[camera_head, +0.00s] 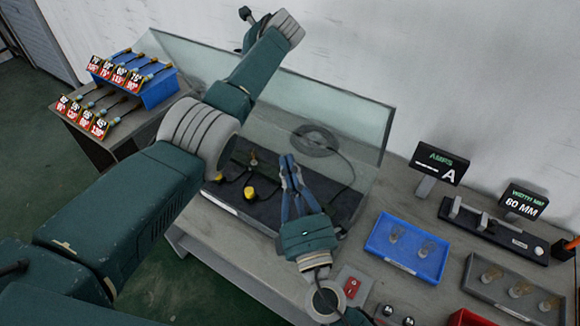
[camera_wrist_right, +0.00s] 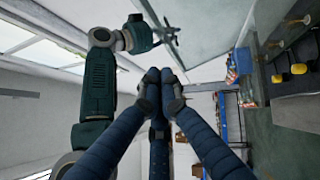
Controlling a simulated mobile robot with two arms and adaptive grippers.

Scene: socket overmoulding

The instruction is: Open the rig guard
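The rig guard (camera_head: 345,115) is a clear panel that looks raised and tilted along the back of the dark rig bed (camera_head: 345,200). My left arm crosses over the rig. My left gripper (camera_head: 250,18) is at the guard's upper edge, partly hidden behind its wrist. The right wrist view shows the left gripper (camera_wrist_right: 166,36) with fingers spread beside the clear panel (camera_wrist_right: 205,30); contact cannot be told. My right gripper (camera_head: 285,157) hangs over the right part of the rig. Its fingertips (camera_wrist_right: 160,76) are together with nothing between them.
Yellow-ended parts (camera_head: 249,192) and a coiled cable (camera_head: 315,140) are at the rig. A blue tray (camera_head: 390,262) and a grey tray (camera_head: 485,293) hold small parts to the right. A blue rack (camera_head: 160,88) with labelled pieces stands at left. A red switch (camera_head: 351,286) is near the front.

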